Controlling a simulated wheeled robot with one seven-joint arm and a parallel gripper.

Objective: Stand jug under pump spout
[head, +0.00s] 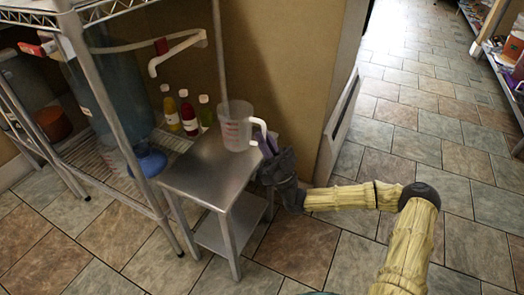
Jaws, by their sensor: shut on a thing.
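The jug (234,130) is clear plastic with red markings and a white handle on its right. It is upright at the back right of a small steel table (205,172); I cannot tell whether its base touches the top. My gripper (268,148) is shut on the jug's handle, its fingers partly hidden by the handle. The jug is to the right of the spout and lower in the picture.
Several bottles with coloured contents (188,115) stand behind the table. A thin upright pole (218,50) rises behind the jug. A blue round object (148,162) lies on the rack (97,158). The table's front left is bare. Tiled floor is open at right.

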